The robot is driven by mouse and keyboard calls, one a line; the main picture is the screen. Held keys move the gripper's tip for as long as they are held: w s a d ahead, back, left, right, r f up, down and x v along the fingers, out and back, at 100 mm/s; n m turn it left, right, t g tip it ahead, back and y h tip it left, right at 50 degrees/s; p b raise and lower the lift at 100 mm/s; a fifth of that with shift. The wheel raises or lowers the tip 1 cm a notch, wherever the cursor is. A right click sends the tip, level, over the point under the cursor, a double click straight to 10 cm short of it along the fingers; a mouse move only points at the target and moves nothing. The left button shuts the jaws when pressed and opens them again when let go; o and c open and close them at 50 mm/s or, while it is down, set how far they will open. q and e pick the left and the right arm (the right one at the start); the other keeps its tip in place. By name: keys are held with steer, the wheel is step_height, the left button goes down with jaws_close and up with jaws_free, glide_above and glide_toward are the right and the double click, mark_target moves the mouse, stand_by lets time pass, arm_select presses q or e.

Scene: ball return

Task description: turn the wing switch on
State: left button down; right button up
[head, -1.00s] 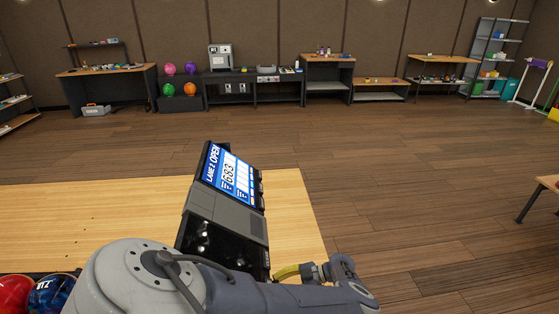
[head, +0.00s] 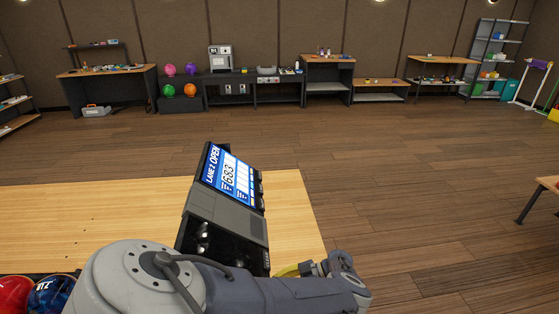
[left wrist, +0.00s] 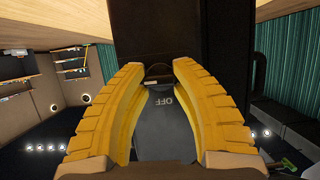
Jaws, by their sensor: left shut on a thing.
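The scoring console (head: 222,205) stands on the light wood table, its blue screen reading "LANE 2 OPEN". In the left wrist view a grey plate marked "OFF" (left wrist: 165,105) shows between the fingers, with a small dark wing switch (left wrist: 158,70) at the tips. My left gripper (left wrist: 158,66) has its yellow fingers on either side of the switch and is shut on it. In the head view the left gripper (head: 288,270) is at the console's lower right side, partly hidden by my arm. The switch is hidden there. My right gripper is not in view.
A red ball (head: 14,293) and a dark blue ball (head: 50,294) sit at the lower left by the table edge. The table top (head: 90,215) left of the console is mostly clear. Benches, shelves and coloured balls line the far wall.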

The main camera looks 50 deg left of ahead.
arm_select(q)
steer(key=c, duration=0.9)
jaws_free()
steer(key=shift+v, duration=3.7)
